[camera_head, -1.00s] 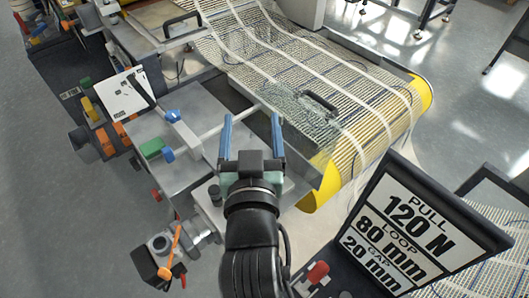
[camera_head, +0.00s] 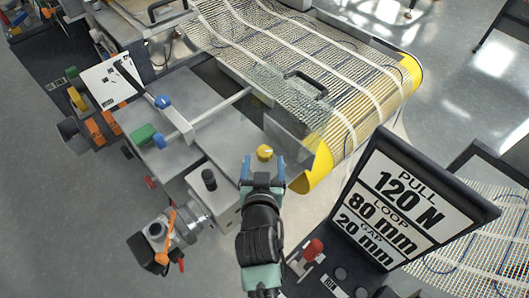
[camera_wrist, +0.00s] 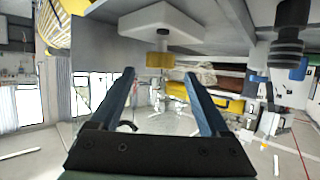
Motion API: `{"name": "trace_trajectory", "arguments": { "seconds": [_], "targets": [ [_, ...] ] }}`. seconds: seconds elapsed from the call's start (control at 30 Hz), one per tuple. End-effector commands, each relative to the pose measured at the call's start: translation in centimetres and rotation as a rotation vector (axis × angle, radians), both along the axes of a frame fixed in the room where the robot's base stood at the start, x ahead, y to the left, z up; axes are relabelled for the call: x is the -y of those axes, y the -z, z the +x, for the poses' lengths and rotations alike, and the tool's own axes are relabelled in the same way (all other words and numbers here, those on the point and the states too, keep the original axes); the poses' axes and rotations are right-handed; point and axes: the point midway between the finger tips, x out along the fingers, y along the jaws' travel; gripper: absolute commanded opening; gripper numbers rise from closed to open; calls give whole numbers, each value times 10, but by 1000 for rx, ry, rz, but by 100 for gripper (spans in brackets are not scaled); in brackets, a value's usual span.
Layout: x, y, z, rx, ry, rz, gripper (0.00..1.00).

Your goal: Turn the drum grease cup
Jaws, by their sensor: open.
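The drum grease cup appears to be the yellow round cap (camera_head: 265,152) beside the roller frame in the head view. In the wrist view the yellow cup (camera_wrist: 159,60) sits on a short stem below a pale block. My gripper (camera_head: 263,166) is open, its two blue fingers pointing at the cup. In the wrist view the open fingers (camera_wrist: 158,76) lie to either side of the cup's line, with the cup beyond their tips. The gap between them looks empty. I cannot tell how far the cup is from the fingertips.
A black knob (camera_head: 209,179) stands left of my gripper on a grey housing. A metal fitting with an orange lever (camera_head: 171,234) is at lower left. The mesh belt (camera_head: 300,70) with its yellow edge runs behind. A sign panel (camera_head: 405,205) and a red knob (camera_head: 313,250) stand at right.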

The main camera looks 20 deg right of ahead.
Motion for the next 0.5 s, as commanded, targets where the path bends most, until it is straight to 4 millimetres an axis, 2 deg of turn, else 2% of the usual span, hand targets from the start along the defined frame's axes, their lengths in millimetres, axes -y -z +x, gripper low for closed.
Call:
{"name": "trace_trajectory", "arguments": {
  "seconds": [0.2, 0.5],
  "targets": [
    [12, 10, 23, 1, 1, -1, 80],
    [15, 14, 32, 1, 0, 0, 80]
  ]
}}
